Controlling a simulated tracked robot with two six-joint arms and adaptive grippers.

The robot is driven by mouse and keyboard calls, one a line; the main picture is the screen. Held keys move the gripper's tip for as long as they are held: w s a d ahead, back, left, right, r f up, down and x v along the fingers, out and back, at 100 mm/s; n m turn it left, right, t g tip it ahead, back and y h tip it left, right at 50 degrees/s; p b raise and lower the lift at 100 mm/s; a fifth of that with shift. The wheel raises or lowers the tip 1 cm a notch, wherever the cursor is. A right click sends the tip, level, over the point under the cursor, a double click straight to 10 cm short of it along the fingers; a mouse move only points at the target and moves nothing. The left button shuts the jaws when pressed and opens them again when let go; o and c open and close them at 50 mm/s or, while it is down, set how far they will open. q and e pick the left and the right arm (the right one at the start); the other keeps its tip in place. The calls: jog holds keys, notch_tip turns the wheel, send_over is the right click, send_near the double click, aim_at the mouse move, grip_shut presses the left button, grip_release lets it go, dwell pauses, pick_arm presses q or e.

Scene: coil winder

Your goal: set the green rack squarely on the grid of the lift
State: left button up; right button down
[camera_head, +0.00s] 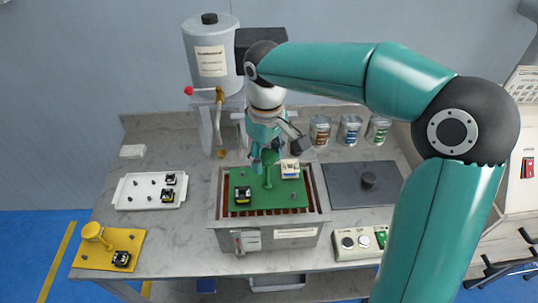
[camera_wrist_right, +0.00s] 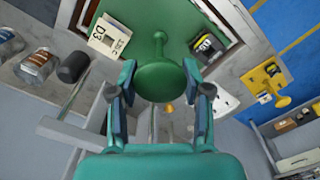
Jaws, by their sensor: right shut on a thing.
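The green rack (camera_head: 258,199) lies over the grid (camera_head: 315,190) of the lift, inside the metal tank (camera_head: 270,240). Grid bars show along the rack's front and right edges. The rack's front edge looks slightly turned against the tank. I cannot tell whether it rests on the bars or hangs just above. A black coil part (camera_head: 242,194) and a white labelled block (camera_head: 290,168) sit on it. My right gripper (camera_head: 266,158) is shut on the rack's upright handle; its round top (camera_wrist_right: 160,82) shows between the fingers in the wrist view. My left gripper is not in view.
A white tray (camera_head: 138,198) and a yellow rack (camera_head: 82,255) stand left. A grey tank (camera_head: 211,60) with a tap pipe stands behind. A dark plate (camera_head: 350,190), a button box (camera_head: 358,243) and several cans (camera_head: 348,130) are at right.

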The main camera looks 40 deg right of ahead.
jog(key=shift+f+b, duration=0.6)
jog(key=shift+f, duration=0.25)
jog(key=shift+c, duration=2.1)
grip_release()
jog(key=shift+r, duration=0.1)
notch_tip(320, 180, up, 12)
jog(key=shift+f, duration=0.1)
jog(key=shift+f, duration=0.1)
